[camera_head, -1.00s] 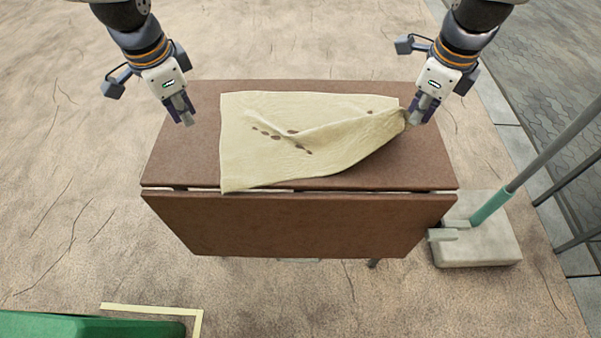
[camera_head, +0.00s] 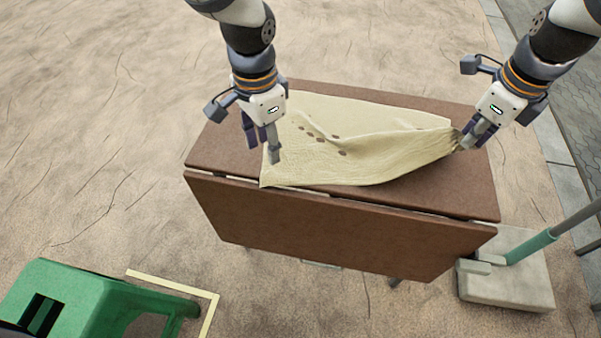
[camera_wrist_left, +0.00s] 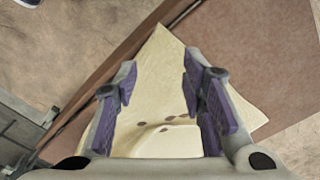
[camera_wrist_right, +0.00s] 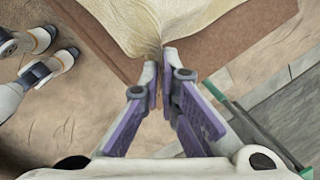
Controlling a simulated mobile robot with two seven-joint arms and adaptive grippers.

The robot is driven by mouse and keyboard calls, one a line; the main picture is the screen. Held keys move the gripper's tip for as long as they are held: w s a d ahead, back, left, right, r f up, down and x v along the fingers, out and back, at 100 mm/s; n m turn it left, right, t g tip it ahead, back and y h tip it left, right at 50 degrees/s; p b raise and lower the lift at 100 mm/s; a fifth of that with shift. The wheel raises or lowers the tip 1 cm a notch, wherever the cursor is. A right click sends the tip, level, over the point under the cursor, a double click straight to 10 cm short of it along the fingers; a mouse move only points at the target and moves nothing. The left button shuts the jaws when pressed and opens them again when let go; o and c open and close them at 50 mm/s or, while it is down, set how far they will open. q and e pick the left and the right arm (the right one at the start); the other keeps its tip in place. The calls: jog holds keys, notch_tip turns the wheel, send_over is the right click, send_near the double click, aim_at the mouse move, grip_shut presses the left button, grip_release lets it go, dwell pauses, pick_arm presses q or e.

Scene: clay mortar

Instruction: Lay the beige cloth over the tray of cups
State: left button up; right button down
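The beige cloth (camera_head: 365,160) with brown spots lies on the brown folding table (camera_head: 225,150), its right part creased and pulled up. My right gripper (camera_head: 465,142) is shut on the cloth's right corner; the right wrist view shows the cloth (camera_wrist_right: 140,22) gathered between its fingertips (camera_wrist_right: 160,68). My left gripper (camera_head: 264,152) is open over the cloth's near left corner. In the left wrist view, its fingers (camera_wrist_left: 160,68) are spread with the cloth (camera_wrist_left: 158,90) between and below them; whether they touch it I cannot tell. No tray or cups show.
A green stool (camera_head: 65,290) stands at the lower left beside a pale floor marking (camera_head: 215,305). At the right, a pale block base (camera_head: 515,280) carries a pole (camera_head: 535,245) close to the table's end. The table's near leaf (camera_head: 330,230) hangs down. Sandy floor lies open at left.

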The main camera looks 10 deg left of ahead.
aim_at(270, 178)
pick_arm(q)
notch_tip(270, 178, down, 8)
jog(key=shift+f, duration=0.15)
jog(key=shift+f, duration=0.1)
dwell(0.4)
jog(key=shift+c, duration=0.6)
grip_shut()
jog(key=c, duration=0.7)
grip_release()
jog(key=o, duration=1.1)
notch_tip(270, 178, up, 10)
notch_tip(270, 178, down, 10)
jog(key=shift+r, duration=0.1)
